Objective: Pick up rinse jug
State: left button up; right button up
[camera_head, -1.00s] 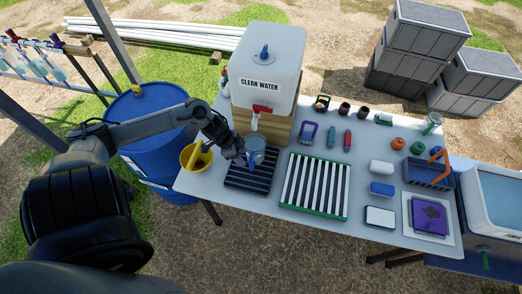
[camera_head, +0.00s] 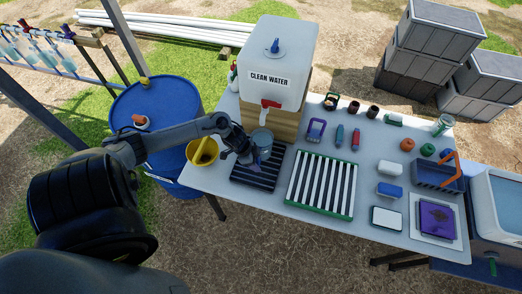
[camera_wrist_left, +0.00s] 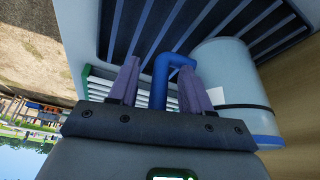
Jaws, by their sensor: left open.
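The rinse jug (camera_head: 262,137) is a pale, see-through blue vessel with a blue handle. It stands upright on the dark slatted rack (camera_head: 246,183), below the tap of the clean water tank. My left gripper (camera_head: 249,161) is low beside the jug, on its near left side. In the left wrist view the open left gripper (camera_wrist_left: 158,78) has its two fingers on either side of the blue handle (camera_wrist_left: 163,72). The jug body (camera_wrist_left: 232,85) is just right of the fingers. I cannot tell whether a finger touches the handle. My right gripper is not in view.
The clean water tank (camera_head: 272,60) on its wooden stand (camera_head: 287,124) rises behind the jug. A green-edged striped rack (camera_head: 320,186) lies to the right. A blue barrel (camera_head: 165,150) stands left of the table.

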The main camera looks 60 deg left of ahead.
pick_arm(q)
grip_shut()
jog(key=shift+d+r, duration=0.1)
jog(key=shift+r, duration=0.15)
dwell(0.5)
